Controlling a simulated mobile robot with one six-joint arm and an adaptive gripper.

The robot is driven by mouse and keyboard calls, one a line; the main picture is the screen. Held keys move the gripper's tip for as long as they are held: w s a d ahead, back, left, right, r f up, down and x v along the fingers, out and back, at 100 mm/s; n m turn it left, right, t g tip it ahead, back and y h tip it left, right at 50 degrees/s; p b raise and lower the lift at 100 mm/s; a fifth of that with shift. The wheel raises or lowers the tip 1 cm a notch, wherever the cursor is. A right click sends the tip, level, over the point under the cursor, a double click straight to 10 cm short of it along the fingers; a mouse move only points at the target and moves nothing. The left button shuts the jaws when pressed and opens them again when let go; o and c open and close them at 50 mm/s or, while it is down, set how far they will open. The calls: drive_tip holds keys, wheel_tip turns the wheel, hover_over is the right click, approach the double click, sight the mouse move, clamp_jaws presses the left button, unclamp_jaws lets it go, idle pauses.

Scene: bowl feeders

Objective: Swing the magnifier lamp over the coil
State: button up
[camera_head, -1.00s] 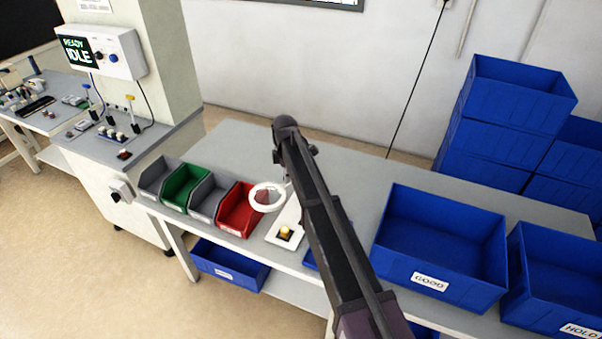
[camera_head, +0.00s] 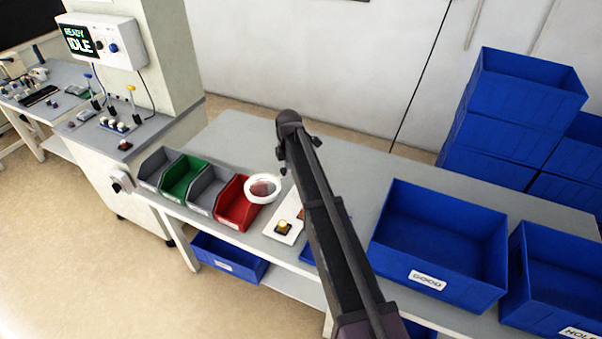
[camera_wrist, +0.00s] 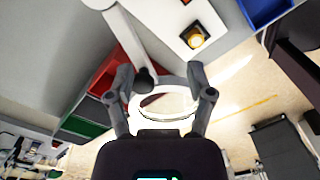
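The magnifier lamp's white ring head (camera_head: 262,189) hangs over the bench by the red bin, to the left of and behind the coil. In the wrist view the ring (camera_wrist: 163,118) lies between my gripper's (camera_wrist: 160,72) widely spread fingers; I cannot tell whether they touch it. A pale lamp arm (camera_wrist: 122,42) with a dark joint (camera_wrist: 146,77) runs to the ring. The coil, apparently the small amber-topped dark piece (camera_head: 283,227), sits on a white plate (camera_head: 272,232); it also shows in the wrist view (camera_wrist: 194,38).
A red bin (camera_head: 237,213), two grey bins and a green bin (camera_head: 181,181) line the bench's left part. A blue GOOD crate (camera_head: 440,240) and a HOLD crate (camera_head: 560,280) stand right of my arm. Blue crates (camera_head: 525,90) are stacked behind. The bench behind the bins is clear.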

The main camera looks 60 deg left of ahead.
drive_tip(key=shift+s+a, duration=0.25)
drive_tip(key=shift+a, duration=0.4)
drive_tip(key=shift+s+a, duration=0.25)
drive_tip(key=shift+a, duration=0.35)
drive_tip(key=shift+w+d+r, duration=0.1)
drive_tip(key=shift+w+d, duration=0.05)
drive_tip(key=shift+d, duration=0.35)
wheel_tip(320, 180, up, 16)
drive_tip(key=d+p, duration=0.1)
drive_tip(key=p, duration=1.5)
drive_tip(key=shift+w+d, duration=0.25)
drive_tip(key=shift+d, duration=0.05)
